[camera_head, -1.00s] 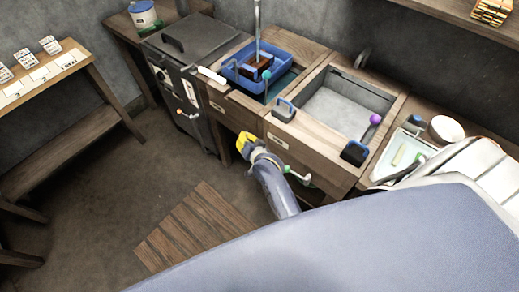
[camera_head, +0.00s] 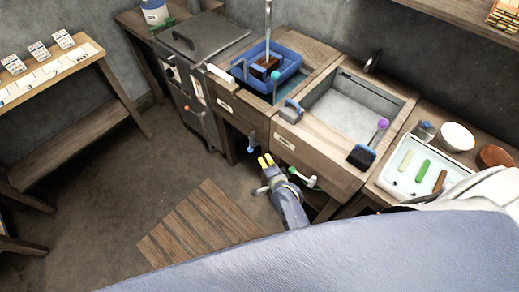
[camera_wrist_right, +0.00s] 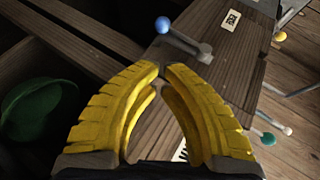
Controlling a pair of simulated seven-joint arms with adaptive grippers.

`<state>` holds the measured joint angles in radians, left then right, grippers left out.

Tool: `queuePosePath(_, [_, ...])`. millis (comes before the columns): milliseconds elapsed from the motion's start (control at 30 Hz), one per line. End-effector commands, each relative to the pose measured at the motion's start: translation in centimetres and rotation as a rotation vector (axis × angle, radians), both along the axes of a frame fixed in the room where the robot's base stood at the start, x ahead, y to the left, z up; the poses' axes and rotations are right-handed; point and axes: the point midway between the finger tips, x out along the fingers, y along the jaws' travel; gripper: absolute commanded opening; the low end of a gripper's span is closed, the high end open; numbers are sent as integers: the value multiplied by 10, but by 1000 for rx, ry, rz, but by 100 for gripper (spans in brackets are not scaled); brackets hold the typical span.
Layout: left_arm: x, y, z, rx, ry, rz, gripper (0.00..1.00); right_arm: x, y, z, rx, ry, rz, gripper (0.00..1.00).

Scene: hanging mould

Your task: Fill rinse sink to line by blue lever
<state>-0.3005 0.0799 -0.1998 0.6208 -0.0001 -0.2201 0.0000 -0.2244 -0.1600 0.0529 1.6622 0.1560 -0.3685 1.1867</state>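The grey-lined rinse sink (camera_head: 350,108) is set in a wooden counter right of the blue tray. I cannot tell whether water is in it, and I make out no fill line. The blue lever (camera_head: 251,137) is on the front below the counter; its blue ball (camera_wrist_right: 163,25) and grey arm show in the right wrist view. My right gripper (camera_head: 266,160) has yellow fingers and is just below and right of the blue lever, apart from it. In the right wrist view its fingertips (camera_wrist_right: 162,67) meet with nothing between them. My left gripper is not in view.
A green-handled lever (camera_head: 310,181) is close right of my right gripper. A blue tray (camera_head: 290,62) sits in the left basin. A purple-knobbed tool (camera_head: 362,154) rests on the sink's front edge. A white tray (camera_head: 397,165) is at right. The floor at left is open.

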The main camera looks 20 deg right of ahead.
Motion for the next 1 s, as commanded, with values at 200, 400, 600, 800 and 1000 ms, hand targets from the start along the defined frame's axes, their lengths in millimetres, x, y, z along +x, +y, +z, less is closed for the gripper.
queuePosePath(200, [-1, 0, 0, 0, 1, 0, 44, 9, 0, -4, -1, 0, 0, 0])
queuePosePath(400, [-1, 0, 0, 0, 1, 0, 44, 34, 0, -15, -2, -1, 1, 0])
queuePosePath(600, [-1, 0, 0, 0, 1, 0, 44, 59, 0, -28, -2, 0, 1, 0])
queuePosePath(800, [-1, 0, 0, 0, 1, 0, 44, 78, 0, -37, -3, 0, 1, 0])
queuePosePath(1000, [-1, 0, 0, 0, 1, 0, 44, 87, 0, -42, -1, 0, 0, 0])
